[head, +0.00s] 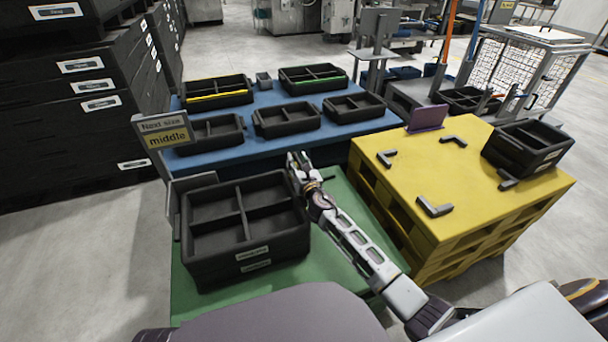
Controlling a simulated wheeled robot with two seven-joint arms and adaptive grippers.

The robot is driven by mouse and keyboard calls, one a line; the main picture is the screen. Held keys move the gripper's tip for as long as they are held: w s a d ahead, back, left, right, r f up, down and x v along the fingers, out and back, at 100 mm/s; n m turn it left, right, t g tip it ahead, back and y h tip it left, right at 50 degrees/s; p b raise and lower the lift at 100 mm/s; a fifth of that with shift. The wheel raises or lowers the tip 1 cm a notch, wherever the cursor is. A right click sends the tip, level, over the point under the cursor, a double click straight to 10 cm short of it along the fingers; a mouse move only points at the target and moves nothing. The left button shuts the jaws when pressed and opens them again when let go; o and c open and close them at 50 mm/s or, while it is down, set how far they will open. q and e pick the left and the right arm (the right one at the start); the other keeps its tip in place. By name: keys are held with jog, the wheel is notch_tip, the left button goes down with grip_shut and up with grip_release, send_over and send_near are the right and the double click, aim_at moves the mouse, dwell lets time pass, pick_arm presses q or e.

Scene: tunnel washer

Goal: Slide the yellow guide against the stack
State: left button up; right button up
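A stack of black divided crates (283,243) stands on the green table (335,270), with two labels on its front right face. A grey upright bracket (178,205) stands at its left back corner. My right gripper (297,160) is just beyond the stack's back right corner, at about rim height; its fingers are too small to tell open from shut. I see no separate piece that is clearly a yellow guide; a yellow strip (218,96) lies along one tray on the blue table. My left gripper is not in view.
The blue table (270,97) behind holds several black trays, one with a green strip (320,81). The yellow pallet stand (400,190) at right carries dark corner brackets, a purple plate (427,117) and black crates (537,146). A sign (166,133) reads "Next size middle".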

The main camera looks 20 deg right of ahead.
jog(key=s, duration=1.1)
jog(key=shift+s+d, duration=0.35)
jog(key=shift+s, duration=0.05)
jog(key=shift+f, duration=0.1)
dwell(0.6)
